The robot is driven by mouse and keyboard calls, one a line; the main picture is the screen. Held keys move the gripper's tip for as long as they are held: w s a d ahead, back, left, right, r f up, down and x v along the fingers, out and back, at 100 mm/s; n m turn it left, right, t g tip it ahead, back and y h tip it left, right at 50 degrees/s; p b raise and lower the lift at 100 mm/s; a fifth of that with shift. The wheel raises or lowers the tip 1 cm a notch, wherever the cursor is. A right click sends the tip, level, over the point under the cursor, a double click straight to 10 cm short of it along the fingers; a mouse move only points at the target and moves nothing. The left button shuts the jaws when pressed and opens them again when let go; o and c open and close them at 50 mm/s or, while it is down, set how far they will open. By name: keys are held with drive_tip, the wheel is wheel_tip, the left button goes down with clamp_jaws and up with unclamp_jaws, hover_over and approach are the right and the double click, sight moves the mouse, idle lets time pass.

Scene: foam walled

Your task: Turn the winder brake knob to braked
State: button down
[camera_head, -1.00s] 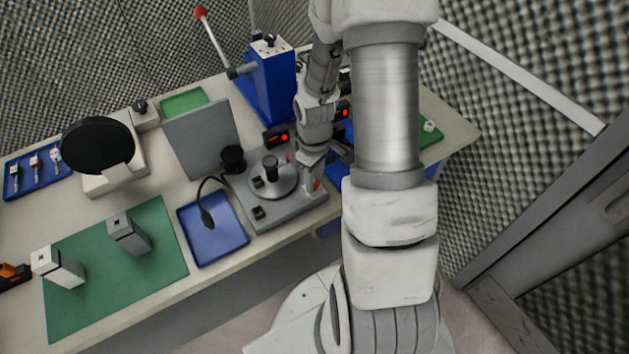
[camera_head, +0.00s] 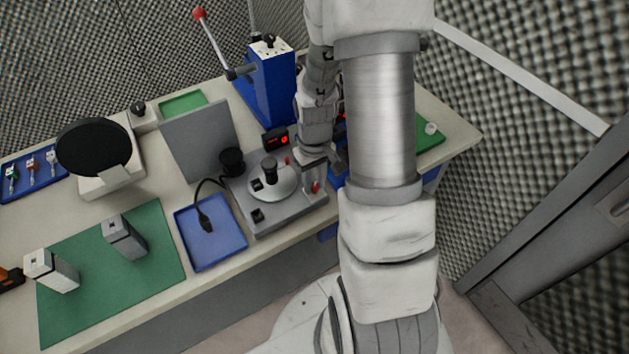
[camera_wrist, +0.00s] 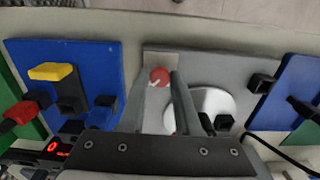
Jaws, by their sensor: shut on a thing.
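The winder brake knob is a small round red knob (camera_wrist: 159,76) with a white mark, near the edge of the grey winder base (camera_wrist: 225,75). In the head view the red knob (camera_head: 316,187) shows at the base's front right corner. My gripper (camera_wrist: 160,84) has its two fingers on either side of the knob and is shut on it. The winder's pale round disc (camera_wrist: 212,103) lies beside the right finger, partly hidden. In the head view my gripper (camera_head: 314,172) comes down from above, partly hidden by its own wrist.
A blue panel (camera_wrist: 105,62) with a yellow-topped switch (camera_wrist: 52,72) stands left of the knob in the wrist view. A blue tray (camera_head: 228,245) with a black cable lies left of the winder. A blue lever stand (camera_head: 272,85) rises behind it. A small red-lit display (camera_head: 275,139) is close to my wrist.

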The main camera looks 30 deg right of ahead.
sight(315, 185)
drive_tip(key=c, duration=0.6)
unclamp_jaws()
wheel_tip(315, 185, up, 18)
drive_tip(key=p, duration=0.1)
drive_tip(key=shift+f, duration=0.25)
drive_tip(key=s+a+r+t, duration=0.5)
drive_tip(key=s+a+r, duration=0.5)
drive_tip(key=s+r, duration=0.1)
drive_tip(key=shift+s+a+r+t, duration=0.3)
drive_tip(key=shift+s+a+r, duration=0.05)
drive_tip(key=shift+r, duration=0.4)
